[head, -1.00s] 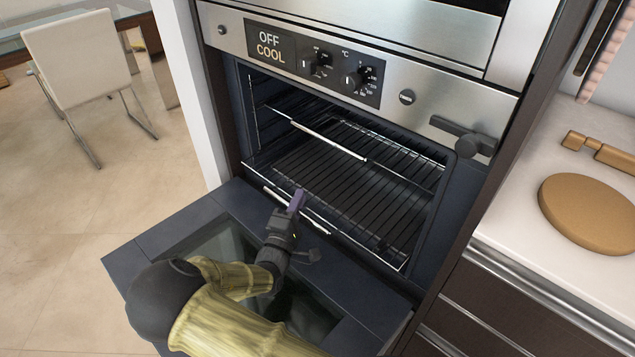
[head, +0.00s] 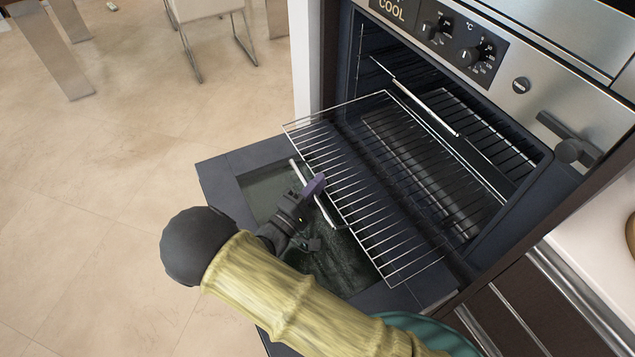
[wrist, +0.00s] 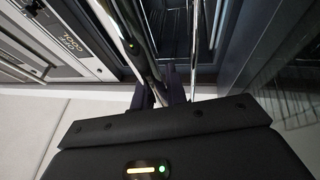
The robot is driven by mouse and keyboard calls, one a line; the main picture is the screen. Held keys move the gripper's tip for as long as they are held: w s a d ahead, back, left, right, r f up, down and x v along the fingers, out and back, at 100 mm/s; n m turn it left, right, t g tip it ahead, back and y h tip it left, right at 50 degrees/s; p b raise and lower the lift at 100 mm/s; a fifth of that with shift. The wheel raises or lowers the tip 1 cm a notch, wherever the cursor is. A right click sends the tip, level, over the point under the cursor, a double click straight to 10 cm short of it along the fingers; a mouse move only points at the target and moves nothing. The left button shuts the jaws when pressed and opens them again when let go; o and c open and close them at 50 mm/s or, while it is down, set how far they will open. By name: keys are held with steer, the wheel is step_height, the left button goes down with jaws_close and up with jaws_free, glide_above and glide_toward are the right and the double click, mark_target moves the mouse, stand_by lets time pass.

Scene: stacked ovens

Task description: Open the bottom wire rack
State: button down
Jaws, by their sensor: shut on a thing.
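The bottom wire rack (head: 365,205) is pulled partly out of the lower oven and reaches over the lowered oven door (head: 230,165). A bright handle bar (head: 331,217) runs along its front edge. My gripper (head: 316,184) is at that front bar, near its middle, and is shut on it. In the wrist view, the dark fingers of my gripper (wrist: 162,93) are close around a metal bar; the exact contact is partly hidden by the gripper body. A higher rack with its own bright bar (head: 425,108) sits inside the oven cavity.
The control panel (head: 450,40) with knobs is above the oven opening. A dark lever handle (head: 570,138) sticks out at the right. Dark drawers (head: 520,310) stand at the lower right. The floor (head: 120,190) at left is clear, with chair legs beyond.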

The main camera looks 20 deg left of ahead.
steer(key=shift+f, duration=0.15)
steer(key=c, duration=1.4)
jaws_free()
steer(key=shift+s, duration=0.15)
steer(key=p+v, duration=0.1)
steer(key=v, duration=1.6)
steer(key=shift+s, duration=0.15)
